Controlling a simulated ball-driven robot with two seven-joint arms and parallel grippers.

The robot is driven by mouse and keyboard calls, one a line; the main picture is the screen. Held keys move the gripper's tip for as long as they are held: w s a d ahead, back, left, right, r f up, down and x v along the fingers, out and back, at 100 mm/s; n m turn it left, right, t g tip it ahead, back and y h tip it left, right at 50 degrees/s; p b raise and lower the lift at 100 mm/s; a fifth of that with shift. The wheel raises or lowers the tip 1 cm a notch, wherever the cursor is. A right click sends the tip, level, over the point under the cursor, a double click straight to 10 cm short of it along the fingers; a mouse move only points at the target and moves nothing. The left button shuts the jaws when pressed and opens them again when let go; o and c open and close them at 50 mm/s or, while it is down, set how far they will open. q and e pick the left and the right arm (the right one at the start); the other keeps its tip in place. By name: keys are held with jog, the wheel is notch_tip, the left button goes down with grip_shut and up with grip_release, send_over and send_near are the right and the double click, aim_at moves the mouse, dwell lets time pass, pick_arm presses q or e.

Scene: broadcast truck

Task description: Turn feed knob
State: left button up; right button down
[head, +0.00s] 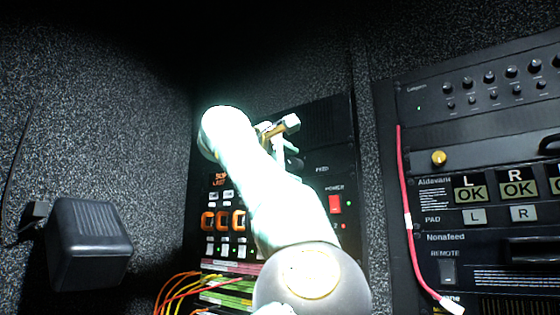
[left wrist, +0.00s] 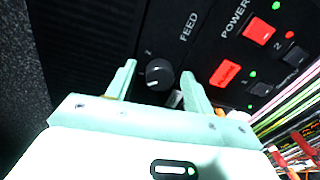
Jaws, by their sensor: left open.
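The feed knob (left wrist: 159,74) is a small dark round knob with a light pointer mark, beside the FEED label on a black panel in the left wrist view. My left gripper (left wrist: 157,80) is open, with one pale green finger on each side of the knob in that view. I see no finger touching it, and cannot tell how far the fingertips are from the panel. In the head view my left gripper (head: 284,138) is at the rack, up and left of the FEED label. My right gripper is not in view.
A red POWER switch (head: 335,204) sits below right of the FEED label. Orange-lit buttons (head: 222,221) and coloured cables (head: 180,290) lie lower left. A second rack (head: 480,130) with several knobs and a hanging red cable (head: 405,190) stands right. A black box (head: 88,245) is left.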

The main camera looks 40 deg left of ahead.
pick_arm(q)
jog(key=shift+s+d+b, duration=0.1)
jog(key=shift+s+b, duration=0.2)
jog(key=shift+s, duration=0.15)
jog(key=s+d+b, duration=0.1)
jog(key=s+b, duration=0.4)
jog(key=s, duration=1)
jog(key=shift+s+d+r, duration=0.15)
jog(key=shift+d+r, duration=0.1)
jog(key=shift+d, duration=0.05)
